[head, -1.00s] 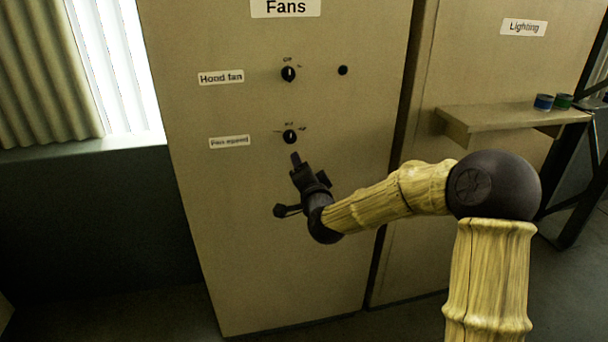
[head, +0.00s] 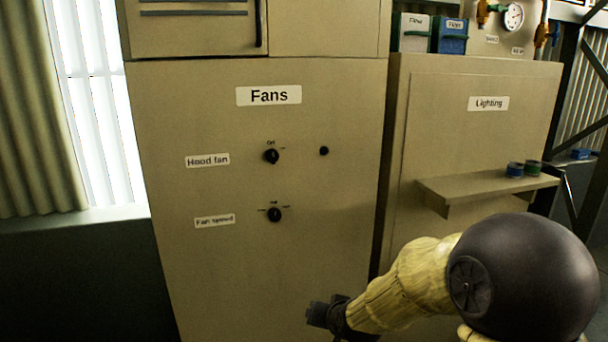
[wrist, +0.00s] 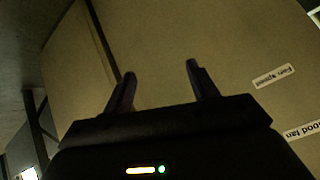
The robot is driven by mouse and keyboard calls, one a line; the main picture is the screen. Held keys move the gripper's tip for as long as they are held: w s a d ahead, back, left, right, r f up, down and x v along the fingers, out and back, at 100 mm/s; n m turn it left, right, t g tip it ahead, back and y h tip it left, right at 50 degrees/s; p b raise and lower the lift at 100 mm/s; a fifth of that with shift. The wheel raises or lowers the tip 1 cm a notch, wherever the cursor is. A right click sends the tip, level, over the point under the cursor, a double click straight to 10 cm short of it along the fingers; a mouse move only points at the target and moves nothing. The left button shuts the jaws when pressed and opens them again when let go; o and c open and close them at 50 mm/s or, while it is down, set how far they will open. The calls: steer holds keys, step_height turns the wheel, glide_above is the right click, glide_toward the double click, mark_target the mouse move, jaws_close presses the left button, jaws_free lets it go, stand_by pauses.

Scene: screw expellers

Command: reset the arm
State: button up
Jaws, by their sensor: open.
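My gripper (wrist: 160,78) shows in the wrist view with its two dark fingers spread apart and nothing between them.
The Lighting cabinet (head: 470,150) stands to the right, with a shelf (head: 455,190) holding a blue roll (head: 515,169) and a green roll (head: 533,167). Bins and a gauge (head: 514,16) are above it. A bright window (head: 95,110) is at the left.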

steer(key=s+d+g+h+p, duration=0.1)
steer(key=s+d+g, duration=0.2)
steer(key=s, duration=0.6)
steer(key=s+d+n+g+h+p, duration=0.1)
steer(key=s+d+g, duration=0.2)
steer(key=s+d, duration=0.4)
steer(key=shift+s+d+h, duration=0.15)
steer(key=shift+s+h, duration=0.15)
steer(key=shift+s, duration=0.75)
